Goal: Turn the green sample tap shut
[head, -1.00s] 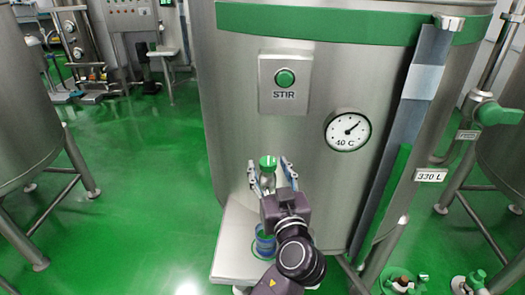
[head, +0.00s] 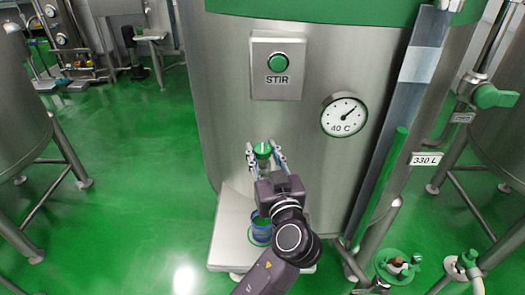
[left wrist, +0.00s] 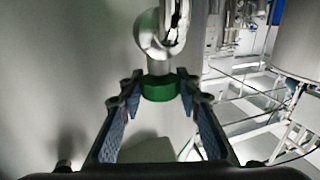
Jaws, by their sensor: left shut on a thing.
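The green sample tap (head: 263,149) sticks out of the front of the steel tank, with a white mark on its green top. It also shows in the left wrist view, as a green ring (left wrist: 159,88) on a steel fitting. My left gripper (head: 265,156) is shut on the tap, one finger on each side. In the left wrist view its blue-padded fingers (left wrist: 158,92) flank the green part. My own gripper and wrist hide the lower part of the tap. My right gripper is not in view.
A blue-and-green container (head: 258,233) stands on a pale step (head: 228,240) below the tap, partly behind my arm. The green STIR button (head: 278,63) and a dial (head: 344,115) are on the tank above. Green floor (head: 140,190) lies clear on the left.

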